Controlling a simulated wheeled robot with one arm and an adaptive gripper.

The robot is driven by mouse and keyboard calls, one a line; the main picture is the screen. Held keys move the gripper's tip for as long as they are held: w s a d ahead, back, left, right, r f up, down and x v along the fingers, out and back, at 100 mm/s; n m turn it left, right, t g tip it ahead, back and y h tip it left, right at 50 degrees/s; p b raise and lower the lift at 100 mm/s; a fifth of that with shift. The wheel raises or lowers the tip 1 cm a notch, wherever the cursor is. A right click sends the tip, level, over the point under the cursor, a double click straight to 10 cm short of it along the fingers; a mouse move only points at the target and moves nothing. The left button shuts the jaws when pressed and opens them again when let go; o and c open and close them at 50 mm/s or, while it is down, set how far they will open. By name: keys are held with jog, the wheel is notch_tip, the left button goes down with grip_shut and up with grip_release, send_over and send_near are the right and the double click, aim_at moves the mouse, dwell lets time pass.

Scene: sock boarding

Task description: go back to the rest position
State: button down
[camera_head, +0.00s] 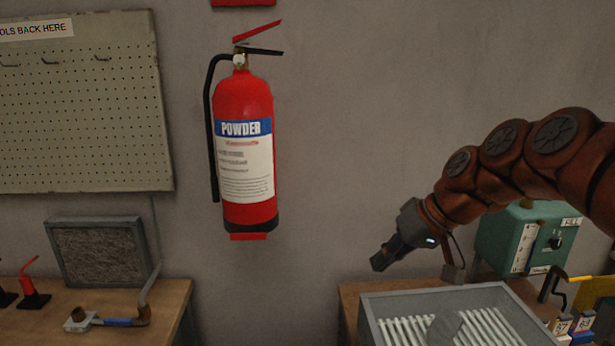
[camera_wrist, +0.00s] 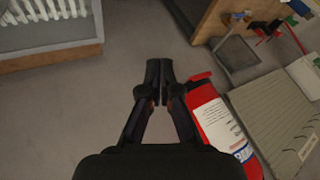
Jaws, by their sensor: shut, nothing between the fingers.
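My gripper (camera_head: 384,260) is at the end of my rust-red arm, which reaches in from the right in the head view. It hangs in the air near the wall, above and left of a grey-framed tray (camera_head: 520,322) with white bars. In the wrist view my gripper (camera_wrist: 159,88) has its dark fingers together at the tips with nothing between them. A flat grey thing (camera_head: 444,327) lies on the bars; I cannot tell what it is.
A red fire extinguisher (camera_head: 245,110) hangs on the wall left of my gripper. A green box (camera_head: 508,240) stands behind the tray. The left bench (camera_head: 60,325) holds a grey framed panel (camera_head: 97,252) and tools, below a pegboard (camera_head: 90,120). A gap separates the benches.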

jog(key=s+d+f+m+g+h, duration=0.1)
jog(key=s+f+h, duration=0.1)
jog(key=s+f, duration=0.3)
jog(key=s+d+f+m+g+h+p, duration=0.1)
jog(key=s+f, duration=0.4)
jog(key=s, duration=0.9)
jog(key=s+d+f+m+g+h, duration=0.1)
jog(key=s+d+f+g+h, duration=0.1)
jog(key=s+f, duration=0.4)
jog(key=s+g+h, duration=0.1)
jog(key=s, duration=0.3)
jog(key=shift+s+d, duration=0.25)
jog(key=shift+d, duration=0.1)
jog(key=shift+a, duration=0.1)
